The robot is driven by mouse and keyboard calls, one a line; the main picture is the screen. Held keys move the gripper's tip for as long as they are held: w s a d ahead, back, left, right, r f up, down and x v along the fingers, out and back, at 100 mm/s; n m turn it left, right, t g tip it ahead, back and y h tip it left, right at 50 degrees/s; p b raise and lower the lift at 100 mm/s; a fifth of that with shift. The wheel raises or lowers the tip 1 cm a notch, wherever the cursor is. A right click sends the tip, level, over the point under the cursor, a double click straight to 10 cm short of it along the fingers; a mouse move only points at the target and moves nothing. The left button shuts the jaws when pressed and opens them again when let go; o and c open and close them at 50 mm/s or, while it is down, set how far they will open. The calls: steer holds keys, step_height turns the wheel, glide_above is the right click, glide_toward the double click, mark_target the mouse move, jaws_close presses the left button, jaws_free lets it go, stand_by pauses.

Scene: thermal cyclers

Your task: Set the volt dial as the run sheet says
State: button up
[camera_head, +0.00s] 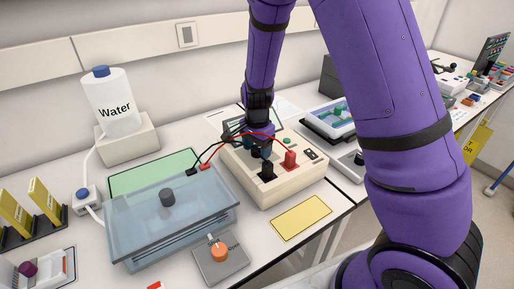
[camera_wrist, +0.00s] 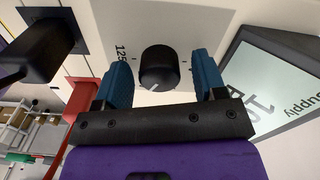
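The volt dial (camera_wrist: 158,68) is a round black knob with a white pointer mark, on the pale face of the power supply (camera_head: 285,187). In the wrist view the mark points toward the lower left of the picture, and a printed "125" is left of the knob. My gripper (camera_wrist: 161,72) is open, with one blue finger on each side of the dial and a visible gap to each. In the head view my gripper (camera_head: 257,143) is over the power supply and mostly hides the dial. No readable run sheet shows; a white paper (camera_head: 287,108) lies behind the supply.
Red and black plugs (camera_head: 290,160) with leads stand on the supply close to my gripper. A blue-lidded gel tank (camera_head: 170,215) is on the left, with an orange-knobbed box (camera_head: 220,256) in front. A tilted display (camera_wrist: 262,90) is right of the dial in the wrist view.

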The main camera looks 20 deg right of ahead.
mark_target(257, 147)
step_height(257, 147, up, 11)
stand_by(0.6)
stand_by(0.4)
steer(key=s+d+r+n+t, duration=0.2)
steer(key=s+r+n, duration=0.4)
steer(key=s+r, duration=0.3)
steer(key=s+d+r+n+t, duration=0.3)
steer(key=s+r, duration=0.7)
steer(key=s, duration=0.8)
steer(key=d+n, duration=0.2)
steer(key=n, duration=0.1)
steer(key=shift+n, duration=0.4)
steer(key=shift+r, duration=0.1)
